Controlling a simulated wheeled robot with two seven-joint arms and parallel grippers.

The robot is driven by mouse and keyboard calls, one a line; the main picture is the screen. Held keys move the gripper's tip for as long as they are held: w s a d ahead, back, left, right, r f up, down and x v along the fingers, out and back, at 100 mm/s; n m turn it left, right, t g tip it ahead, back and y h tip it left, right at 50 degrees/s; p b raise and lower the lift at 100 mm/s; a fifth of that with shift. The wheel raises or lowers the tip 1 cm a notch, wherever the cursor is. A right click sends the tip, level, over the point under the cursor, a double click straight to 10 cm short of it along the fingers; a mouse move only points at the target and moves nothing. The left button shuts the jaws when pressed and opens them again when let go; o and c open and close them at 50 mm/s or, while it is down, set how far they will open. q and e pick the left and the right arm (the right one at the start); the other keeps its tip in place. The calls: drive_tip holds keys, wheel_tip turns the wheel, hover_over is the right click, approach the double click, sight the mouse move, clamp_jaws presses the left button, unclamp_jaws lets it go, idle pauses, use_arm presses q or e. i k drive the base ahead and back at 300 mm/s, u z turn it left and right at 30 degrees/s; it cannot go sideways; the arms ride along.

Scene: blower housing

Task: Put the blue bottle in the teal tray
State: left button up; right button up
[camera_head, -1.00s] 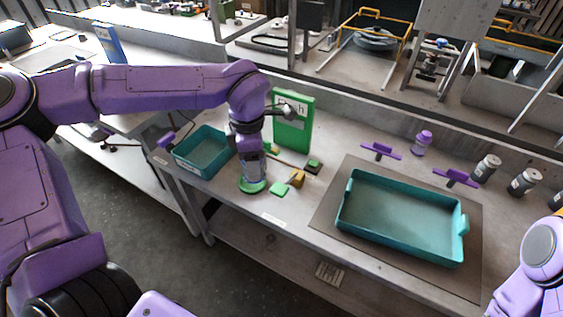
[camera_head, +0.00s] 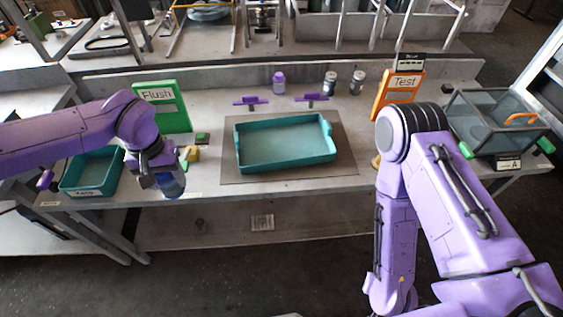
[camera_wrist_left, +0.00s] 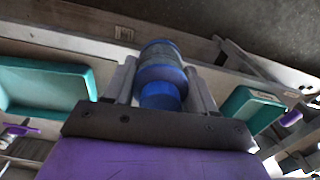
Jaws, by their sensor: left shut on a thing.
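The blue bottle (camera_head: 172,186) is in my left gripper (camera_head: 163,179), near the front edge of the bench, between the two teal containers. In the left wrist view the blue bottle (camera_wrist_left: 161,75) sits between the two fingers of the left gripper (camera_wrist_left: 160,85), which are shut on it. The teal tray (camera_head: 326,150) lies on a grey mat in the middle of the bench, to the right of the bottle. It looks empty. My right arm comes in at the right of the head view; its gripper is not visible.
A smaller teal bin (camera_head: 70,192) stands at the left. A green Flush sign (camera_head: 165,107) and an orange Test sign (camera_head: 397,95) stand behind. Purple fixtures (camera_head: 251,101), a purple-capped bottle (camera_head: 279,83) and dark jars (camera_head: 330,82) stand behind the tray. A glass-sided box (camera_head: 500,125) is at right.

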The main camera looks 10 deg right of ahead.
sight(276, 147)
drive_tip(key=k, duration=0.8)
drive_tip(key=z, duration=1)
drive_tip(key=i, duration=1.6)
drive_tip(key=u, duration=0.4)
